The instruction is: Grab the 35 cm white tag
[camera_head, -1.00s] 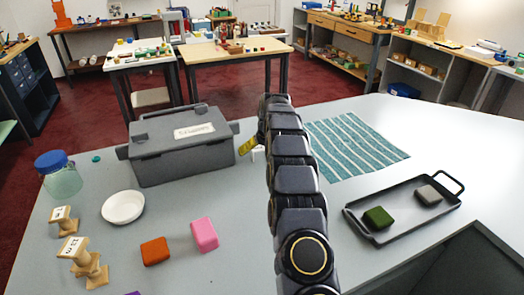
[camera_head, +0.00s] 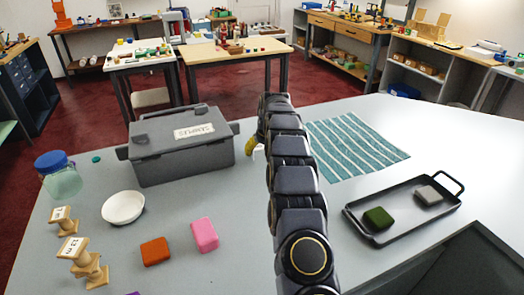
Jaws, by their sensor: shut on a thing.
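Two small wooden stands at the left each carry a white tag with dark writing. The front white tag (camera_head: 73,248) and the rear white tag (camera_head: 61,213) have print too small to read surely. My gripper (camera_head: 259,138) is mostly hidden behind my own arm, just right of the grey box. A small yellow piece (camera_head: 251,146) shows at its left side, and it appears to be held there. A bit of white (camera_head: 259,151) shows beside it; I cannot tell what it is. The fingertips are hidden.
A lidded grey box (camera_head: 182,155) stands left of my arm. A blue-lidded jar (camera_head: 60,178), a white bowl (camera_head: 123,207), an orange block (camera_head: 155,251) and a pink block (camera_head: 204,235) are nearby. A striped cloth (camera_head: 355,145) and a black tray (camera_head: 385,232) with two blocks lie right.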

